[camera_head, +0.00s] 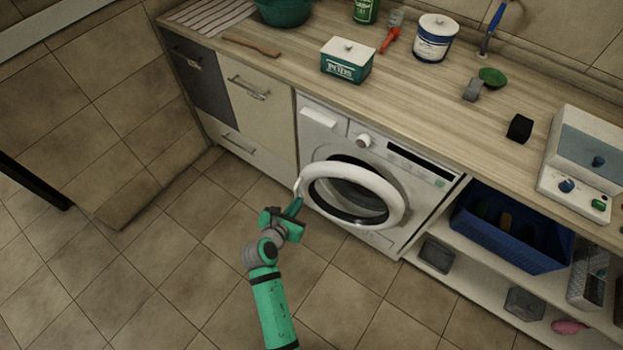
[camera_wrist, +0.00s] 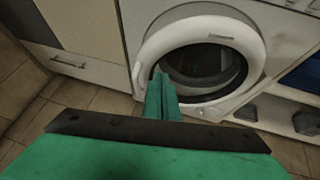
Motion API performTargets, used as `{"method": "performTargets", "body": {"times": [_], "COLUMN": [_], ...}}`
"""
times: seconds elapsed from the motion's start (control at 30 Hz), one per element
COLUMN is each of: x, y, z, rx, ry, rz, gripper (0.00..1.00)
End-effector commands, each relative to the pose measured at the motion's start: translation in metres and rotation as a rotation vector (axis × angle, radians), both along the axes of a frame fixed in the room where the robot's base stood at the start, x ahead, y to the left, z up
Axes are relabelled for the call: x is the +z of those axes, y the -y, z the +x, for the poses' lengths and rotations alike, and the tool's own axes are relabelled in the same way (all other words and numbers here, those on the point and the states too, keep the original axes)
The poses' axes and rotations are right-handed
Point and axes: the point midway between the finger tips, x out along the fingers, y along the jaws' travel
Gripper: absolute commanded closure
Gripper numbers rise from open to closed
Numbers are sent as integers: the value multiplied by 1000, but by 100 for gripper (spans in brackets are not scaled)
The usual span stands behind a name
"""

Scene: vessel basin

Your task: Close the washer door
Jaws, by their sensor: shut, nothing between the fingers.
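The white washer (camera_head: 388,163) stands under the counter. Its round door (camera_head: 396,203), a white ring with dark glass, appears slightly ajar, standing a little off the front in the head view. My gripper (camera_head: 298,203) is shut and empty, at the left edge of the door. In the wrist view its green fingers (camera_wrist: 161,84) are together and overlap the lower left of the ring. I cannot tell whether they touch it.
A counter (camera_head: 290,62) runs above the washer, with a pods box (camera_head: 346,64) and other items on it. Drawers (camera_head: 258,97) stand left of the washer. A blue basket (camera_head: 508,238) sits on the open shelf to the right. The tiled floor in front is clear.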

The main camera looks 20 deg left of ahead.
Motion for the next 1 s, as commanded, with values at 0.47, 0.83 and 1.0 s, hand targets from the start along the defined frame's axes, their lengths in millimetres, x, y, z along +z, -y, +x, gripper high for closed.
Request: {"method": "performTargets", "body": {"times": [0.47,0.83,1.0], "x": [-21,-45,-45], "y": [3,10,13], "z": [52,110,126], "rx": [16,16,17], "ry": [-2,0,-2], "rz": [-60,-57,-58], "gripper": [100,100,100]}}
